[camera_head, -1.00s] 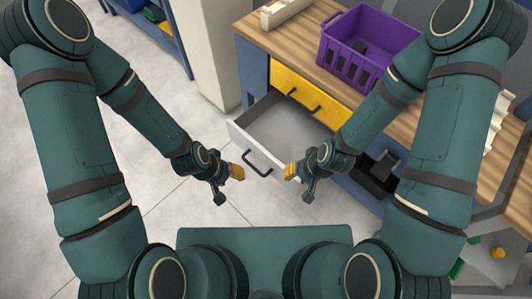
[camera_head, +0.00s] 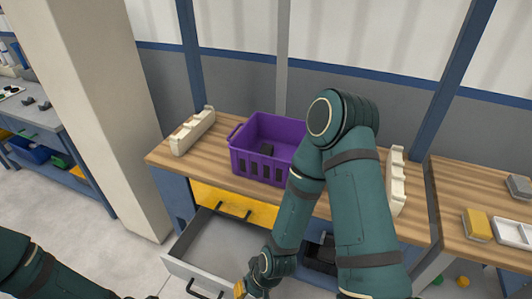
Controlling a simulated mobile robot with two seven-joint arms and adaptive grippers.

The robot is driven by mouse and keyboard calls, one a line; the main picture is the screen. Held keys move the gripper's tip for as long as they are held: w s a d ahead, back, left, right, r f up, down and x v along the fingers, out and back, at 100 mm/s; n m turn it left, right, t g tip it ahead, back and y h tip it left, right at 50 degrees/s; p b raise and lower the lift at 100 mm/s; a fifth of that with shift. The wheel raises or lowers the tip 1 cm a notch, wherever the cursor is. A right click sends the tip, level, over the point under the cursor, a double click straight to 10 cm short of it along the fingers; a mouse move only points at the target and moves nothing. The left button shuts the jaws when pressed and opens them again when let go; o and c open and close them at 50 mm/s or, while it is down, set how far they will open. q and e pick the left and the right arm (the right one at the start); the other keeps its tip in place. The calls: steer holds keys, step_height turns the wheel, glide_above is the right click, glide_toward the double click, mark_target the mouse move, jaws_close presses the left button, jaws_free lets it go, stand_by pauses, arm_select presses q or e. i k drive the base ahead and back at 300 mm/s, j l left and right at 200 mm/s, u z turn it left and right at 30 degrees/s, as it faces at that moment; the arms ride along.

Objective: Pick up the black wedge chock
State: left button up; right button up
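My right gripper (camera_head: 243,289), with an orange-yellow tip, is low at the bottom edge, near the open drawer and well below the crate. Whether it is open or shut does not show. My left gripper is out of view; only part of my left arm shows at bottom left.
The grey drawer (camera_head: 215,248) stands open and empty below a yellow drawer front (camera_head: 235,204). Cream notched racks stand on the bench at left (camera_head: 193,131) and right (camera_head: 396,182). A black bin (camera_head: 321,254) sits under the bench. A pillar (camera_head: 95,110) stands at left.

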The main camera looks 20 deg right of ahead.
mark_target(267, 150)
steer(key=l+z, duration=0.15)
steer(key=z, duration=0.55)
steer(key=k+l, duration=0.05)
